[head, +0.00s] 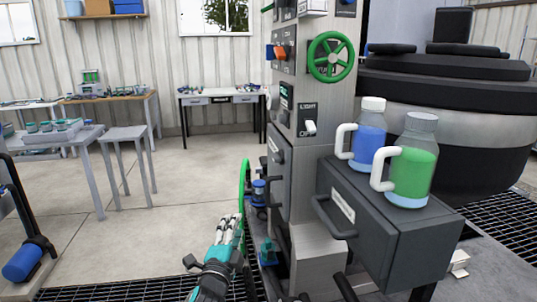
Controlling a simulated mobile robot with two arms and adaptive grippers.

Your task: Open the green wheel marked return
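A green spoked wheel (331,57) faces me high on the grey panel column (322,95). A second green wheel (243,180) shows almost edge-on at the column's left side, lower down. I cannot read a return mark at either wheel. My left gripper (228,224) is low in the middle of the head view, pointing up and away, just in front of the lower part of the edge-on wheel. Its fingers overlap the wheel's rim in the picture; I cannot tell whether they touch it or how far apart they are. My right gripper does not show.
A dark drawer box (395,215) juts from the column, carrying a blue bottle (369,140) and a green bottle (412,170). Switches, including an orange-handled one (280,52), are on the column. Open floor (165,225) lies left, with a grey stool (124,134) and tables beyond.

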